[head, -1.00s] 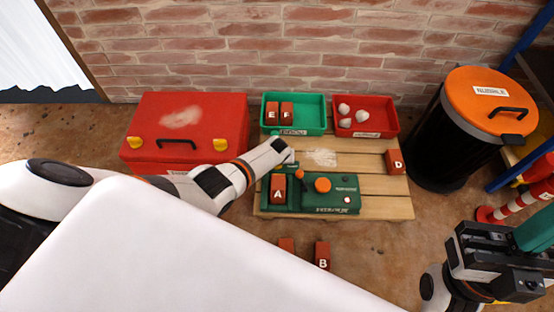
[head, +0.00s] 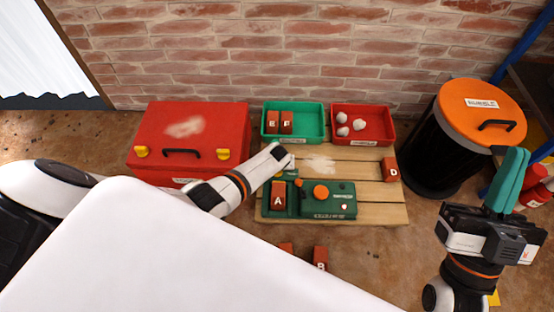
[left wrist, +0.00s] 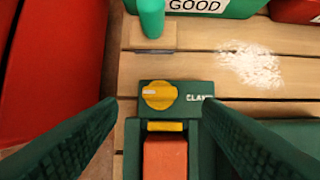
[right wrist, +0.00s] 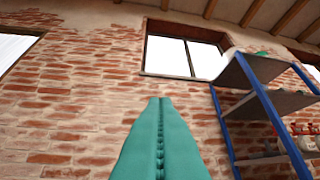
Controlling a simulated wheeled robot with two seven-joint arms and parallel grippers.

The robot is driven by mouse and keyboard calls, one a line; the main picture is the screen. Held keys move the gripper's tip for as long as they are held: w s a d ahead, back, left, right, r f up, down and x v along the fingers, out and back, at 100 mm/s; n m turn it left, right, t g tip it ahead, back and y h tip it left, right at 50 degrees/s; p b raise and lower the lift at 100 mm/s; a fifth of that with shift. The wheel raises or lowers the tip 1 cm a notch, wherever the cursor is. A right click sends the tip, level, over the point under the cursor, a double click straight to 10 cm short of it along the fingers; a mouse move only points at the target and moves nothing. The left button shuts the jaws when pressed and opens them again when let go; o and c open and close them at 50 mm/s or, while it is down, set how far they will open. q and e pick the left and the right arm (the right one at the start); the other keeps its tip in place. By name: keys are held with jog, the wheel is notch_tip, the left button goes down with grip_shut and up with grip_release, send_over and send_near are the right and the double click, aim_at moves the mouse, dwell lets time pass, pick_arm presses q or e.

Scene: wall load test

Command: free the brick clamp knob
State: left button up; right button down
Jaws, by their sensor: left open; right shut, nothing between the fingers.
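The yellow clamp knob (left wrist: 158,95) shows in the left wrist view on a green block labelled CLAMP, with a pale mark lying across it. The brick A (head: 278,194) sits in the green tester (head: 345,188) just below the knob; its orange face also shows in the left wrist view (left wrist: 165,158). My left gripper (left wrist: 158,108) is open, its two dark green fingers on either side of the knob and apart from it. In the head view my left arm hides the knob. My right gripper (head: 513,180) is shut and empty at the right, pointing up; its fingers also show in the right wrist view (right wrist: 160,110).
The tester stands on a wooden pallet (head: 385,215). Behind are a green GOOD bin (head: 293,137) with bricks E and F and a red bin (head: 388,138) with white lumps. A red toolbox (head: 175,125), brick D (head: 391,169), brick B (head: 320,257) and a rubble drum (head: 425,150) stand around.

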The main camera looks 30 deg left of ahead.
pick_arm(q)
jog(key=p+v, duration=0.4)
jog(key=v, duration=0.2)
pick_arm(e)
jog(key=w+d+f+g+h, duration=0.1)
jog(key=w+f+g+h, duration=0.3)
jog(key=f+g, duration=0.8)
jog(key=shift+d+f, duration=0.2)
jog(key=shift+f, duration=1.35)
pick_arm(q)
jog(key=shift+r, duration=0.1)
